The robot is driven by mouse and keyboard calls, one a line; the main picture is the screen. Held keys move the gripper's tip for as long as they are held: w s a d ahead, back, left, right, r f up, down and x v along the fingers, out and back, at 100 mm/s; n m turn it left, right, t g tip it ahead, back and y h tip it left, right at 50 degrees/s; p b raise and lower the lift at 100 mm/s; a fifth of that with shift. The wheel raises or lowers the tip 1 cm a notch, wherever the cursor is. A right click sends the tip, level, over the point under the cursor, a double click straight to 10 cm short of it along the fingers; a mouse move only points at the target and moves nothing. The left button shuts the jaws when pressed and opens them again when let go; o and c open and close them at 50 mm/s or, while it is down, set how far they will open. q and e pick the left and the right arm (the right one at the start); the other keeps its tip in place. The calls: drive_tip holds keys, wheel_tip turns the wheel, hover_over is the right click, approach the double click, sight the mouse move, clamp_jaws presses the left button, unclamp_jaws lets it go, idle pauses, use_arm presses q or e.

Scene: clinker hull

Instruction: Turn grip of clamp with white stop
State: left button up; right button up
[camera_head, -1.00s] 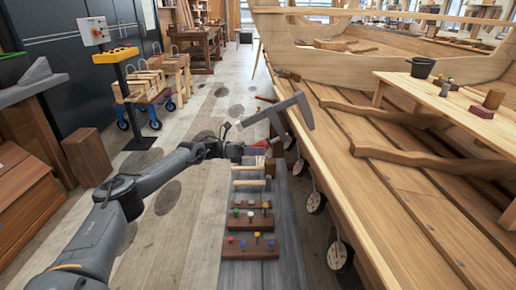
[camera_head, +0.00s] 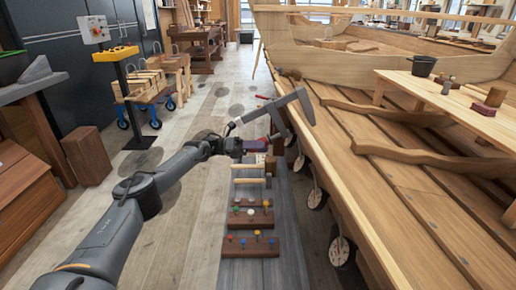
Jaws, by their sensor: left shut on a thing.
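A large grey bar clamp (camera_head: 292,104) stands tilted beside the hull, above the far end of the grey plank. A small white piece (camera_head: 231,127) shows at the left end of its bar and looks like its white stop. A brown wooden grip (camera_head: 278,146) shows under its lower arm. My left gripper (camera_head: 268,148) reaches in from the left and is shut at this grip; its fingertips are small and partly hidden, so the exact contact is unclear. My right gripper is not in view.
Wooden blocks with coloured pegs (camera_head: 250,246) sit on the grey plank (camera_head: 292,262) below the gripper.

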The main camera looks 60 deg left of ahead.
use_arm(q)
drive_tip(key=o, duration=1)
drive_tip(key=shift+w, duration=0.1)
drive_tip(key=shift+c, duration=0.2)
drive_tip(key=v, duration=0.7)
drive_tip(key=shift+b, duration=0.4)
drive_tip(key=shift+a, duration=0.1)
